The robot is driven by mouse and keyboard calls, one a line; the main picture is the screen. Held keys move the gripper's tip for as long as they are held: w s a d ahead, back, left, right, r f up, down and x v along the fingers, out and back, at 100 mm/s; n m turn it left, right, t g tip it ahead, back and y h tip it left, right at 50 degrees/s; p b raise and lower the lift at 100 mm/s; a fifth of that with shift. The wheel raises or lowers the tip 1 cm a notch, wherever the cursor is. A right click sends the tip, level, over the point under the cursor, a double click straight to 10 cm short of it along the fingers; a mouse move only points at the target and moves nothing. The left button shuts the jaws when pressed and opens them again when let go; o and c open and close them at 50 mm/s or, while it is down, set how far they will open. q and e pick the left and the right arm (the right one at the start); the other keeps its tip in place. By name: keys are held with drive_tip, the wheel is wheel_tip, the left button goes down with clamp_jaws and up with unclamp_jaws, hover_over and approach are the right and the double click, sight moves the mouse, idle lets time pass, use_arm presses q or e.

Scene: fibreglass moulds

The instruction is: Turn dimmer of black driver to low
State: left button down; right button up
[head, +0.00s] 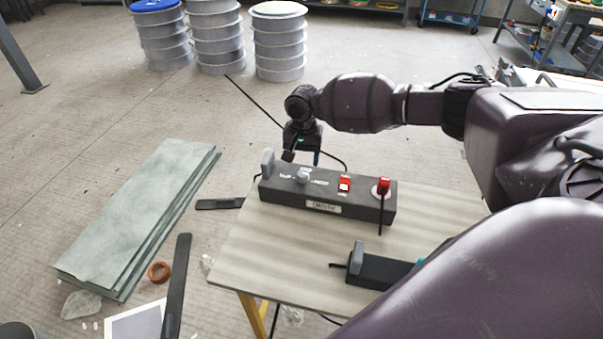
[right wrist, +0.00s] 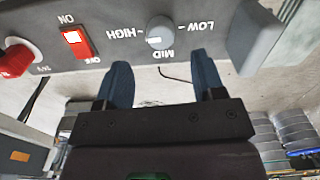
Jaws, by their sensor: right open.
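The black driver (head: 340,208), a long dark box, lies on the table in the head view. Its grey dimmer knob (head: 302,176) is on top near the left end. In the right wrist view the knob (right wrist: 161,31) sits among the labels HIGH, MID and LOW. Its pale mark seems to face the HIGH side. My right gripper (head: 303,156) is at the driver's far side, close to the knob. In the right wrist view its two dark fingers (right wrist: 163,72) are apart with nothing between them, just short of the knob. My left gripper is not in view.
A red switch (head: 345,184) and a red plug (head: 383,187) with a black cable are on the driver. A grey block (head: 268,164) stands at its left end. A smaller dark box (head: 378,271) lies nearer on the table (head: 250,255), partly behind my arm.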

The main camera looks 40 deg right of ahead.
sight(303, 173)
wheel_tip(303, 173, down, 6)
drive_tip(key=shift+f+b, duration=0.1)
drive_tip(key=shift+b, duration=0.5)
drive_tip(key=shift+c, duration=0.3)
